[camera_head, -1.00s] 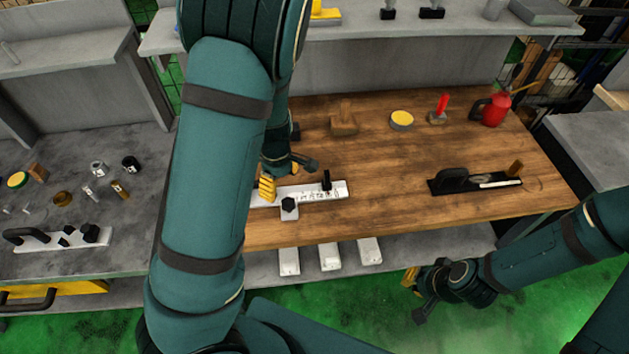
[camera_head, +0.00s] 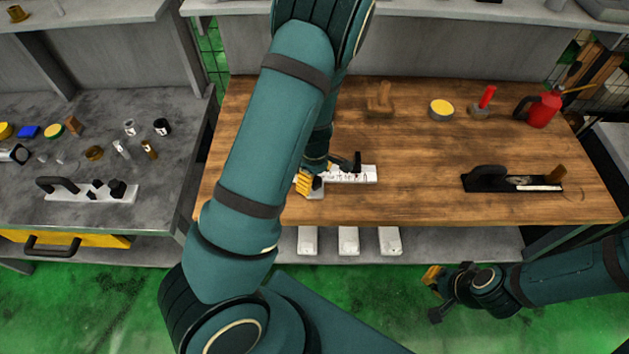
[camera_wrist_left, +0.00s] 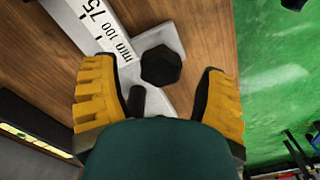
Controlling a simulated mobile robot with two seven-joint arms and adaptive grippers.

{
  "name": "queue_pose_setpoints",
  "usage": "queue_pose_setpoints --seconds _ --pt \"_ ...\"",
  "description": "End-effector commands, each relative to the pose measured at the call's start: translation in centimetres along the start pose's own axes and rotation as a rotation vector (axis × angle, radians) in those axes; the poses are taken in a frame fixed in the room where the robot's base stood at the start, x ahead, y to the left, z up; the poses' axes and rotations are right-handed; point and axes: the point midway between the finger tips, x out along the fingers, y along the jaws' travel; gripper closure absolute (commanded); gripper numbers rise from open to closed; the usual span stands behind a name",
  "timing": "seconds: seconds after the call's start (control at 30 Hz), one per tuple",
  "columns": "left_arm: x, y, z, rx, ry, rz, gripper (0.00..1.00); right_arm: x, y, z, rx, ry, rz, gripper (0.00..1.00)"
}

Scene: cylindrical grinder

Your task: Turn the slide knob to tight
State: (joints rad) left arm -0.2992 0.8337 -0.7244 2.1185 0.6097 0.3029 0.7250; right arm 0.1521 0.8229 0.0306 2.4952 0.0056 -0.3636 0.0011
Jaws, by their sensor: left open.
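The white slide plate (camera_head: 368,174) with a printed scale lies on the wooden bench. In the left wrist view its numbers (camera_wrist_left: 97,22) run toward the upper left. The slide knob (camera_wrist_left: 160,65), a black hexagonal knob, stands on a pale tab of this plate. My left gripper (camera_wrist_left: 158,85) is open, with its yellow fingers on either side of the knob; contact is not visible. In the head view the left gripper (camera_head: 325,172) hides the knob and part of the plate. My right gripper (camera_head: 433,294) is open and empty, away from the bench front.
A black tool (camera_head: 513,182) lies to the right on the bench. A yellow-topped tin (camera_head: 441,110), a red-handled item (camera_head: 484,100) and a red can (camera_head: 544,109) stand behind. White blocks (camera_head: 348,240) sit on the lower shelf.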

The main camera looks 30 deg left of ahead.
Motion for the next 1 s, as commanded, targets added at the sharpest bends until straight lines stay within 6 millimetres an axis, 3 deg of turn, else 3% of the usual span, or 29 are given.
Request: queue_pose_setpoints --seconds 0.17,0.47,0.67,1.0 --pt "1.15 -0.01 -0.01 0.0 0.0 0.0 0.28 0.3 0.1 0.02 0.0 0.001 0.001 1.0" --pt "1.21 0.01 0.02 0.001 0.0 0.0 0.26 0.29 0.1 0.02 0.0 0.0 0.001 1.0" --pt "1.2 0.0 0.02 0.001 0.0 0.0 0.96 0.29 0.11 0.02 0.0 0.0 0.001 1.0" --pt "1.2 0.01 0.0 0.032 0.0 0.0 0.97 0.29 0.11 0.03 0.0 0.0 0.001 1.0"
